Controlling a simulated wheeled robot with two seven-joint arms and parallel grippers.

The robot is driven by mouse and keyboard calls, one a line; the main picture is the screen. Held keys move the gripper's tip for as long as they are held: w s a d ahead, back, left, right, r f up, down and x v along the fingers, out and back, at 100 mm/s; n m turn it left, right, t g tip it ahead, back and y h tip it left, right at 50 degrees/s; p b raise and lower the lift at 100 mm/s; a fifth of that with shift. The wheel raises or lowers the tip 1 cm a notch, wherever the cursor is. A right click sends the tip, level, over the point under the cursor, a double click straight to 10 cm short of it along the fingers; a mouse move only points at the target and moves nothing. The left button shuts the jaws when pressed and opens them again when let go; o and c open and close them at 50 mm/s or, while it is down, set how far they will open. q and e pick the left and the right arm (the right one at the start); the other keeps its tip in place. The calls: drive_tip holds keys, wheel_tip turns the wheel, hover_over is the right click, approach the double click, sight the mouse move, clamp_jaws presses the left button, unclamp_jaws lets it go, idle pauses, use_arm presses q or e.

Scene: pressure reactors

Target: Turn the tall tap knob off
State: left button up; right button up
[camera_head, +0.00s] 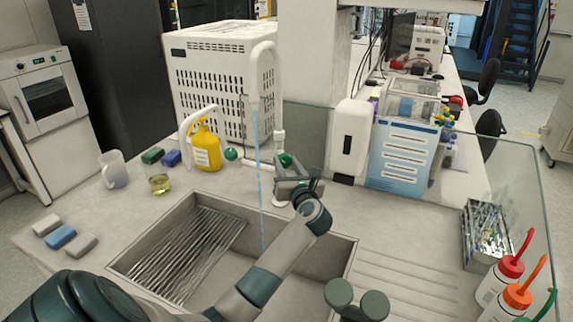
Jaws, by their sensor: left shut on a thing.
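The tall white tap (273,75) curves over the sink, and a thin blue stream of water (259,190) runs from its spout into the basin. A green knob (285,159) is on the right side of the tap's stem. My left gripper (289,170) reaches in over the sink and is shut at this knob, its fingers partly covering it and the lower tap. Another green knob (231,154) sits further left, by a lower white tap (187,125).
The steel sink (131,264) has a ribbed rack (190,255) inside. A white dispenser (350,137) is right of the tap. Wash bottles (499,281) stand front right.

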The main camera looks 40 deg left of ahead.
use_arm(q)
drive_tip(key=m+p, duration=0.7)
drive_tip(key=p, duration=0.1)
drive_tip(key=shift+r, duration=0.2)
drive_tip(key=shift+f+m+p, duration=0.25)
drive_tip(key=shift+m+p, duration=1.15)
drive_tip(key=shift+p, duration=0.05)
drive_tip(key=o, duration=1.1)
